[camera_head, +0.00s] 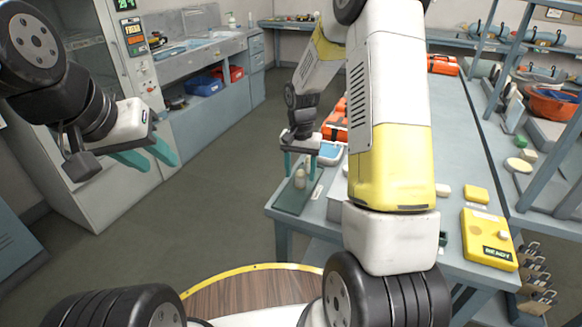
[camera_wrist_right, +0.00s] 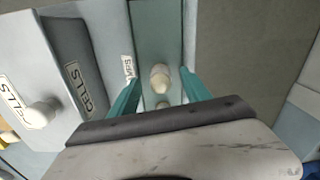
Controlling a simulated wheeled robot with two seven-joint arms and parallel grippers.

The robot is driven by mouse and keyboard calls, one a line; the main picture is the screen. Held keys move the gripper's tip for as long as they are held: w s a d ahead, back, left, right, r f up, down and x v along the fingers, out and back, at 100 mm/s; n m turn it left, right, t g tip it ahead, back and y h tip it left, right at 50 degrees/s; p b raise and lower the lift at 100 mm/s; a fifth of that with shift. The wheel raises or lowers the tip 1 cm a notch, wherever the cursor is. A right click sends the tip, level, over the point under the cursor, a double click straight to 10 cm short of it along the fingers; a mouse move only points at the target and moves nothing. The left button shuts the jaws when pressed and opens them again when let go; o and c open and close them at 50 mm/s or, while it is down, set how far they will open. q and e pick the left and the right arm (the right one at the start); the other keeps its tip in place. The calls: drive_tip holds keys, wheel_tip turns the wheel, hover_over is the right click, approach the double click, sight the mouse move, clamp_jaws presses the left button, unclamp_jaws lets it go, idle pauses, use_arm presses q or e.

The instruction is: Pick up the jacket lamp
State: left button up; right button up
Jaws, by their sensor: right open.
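A small cream-white lamp (camera_head: 300,179) stands on a grey-green tray (camera_head: 289,201) at the table's near left corner. I cannot tell which is the jacket lamp. My right gripper (camera_head: 300,168) is open, pointing down over the tray, with its fingers on either side of the lamp. Contact is not visible. My left gripper (camera_head: 160,164) is open and empty, away over the floor at left.
Bins marked CELLS (camera_wrist_right: 82,85) stand beside the tray. A yellow READY box (camera_head: 485,240) and orange cases (camera_head: 336,123) are on the table (camera_head: 455,135). A shelf rack stands at right. My right arm hides the table's middle. The floor at left is clear.

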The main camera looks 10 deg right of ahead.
wheel_tip(320, 180, down, 2)
drive_tip(key=shift+f, duration=0.15)
clamp_jaws()
idle(0.4)
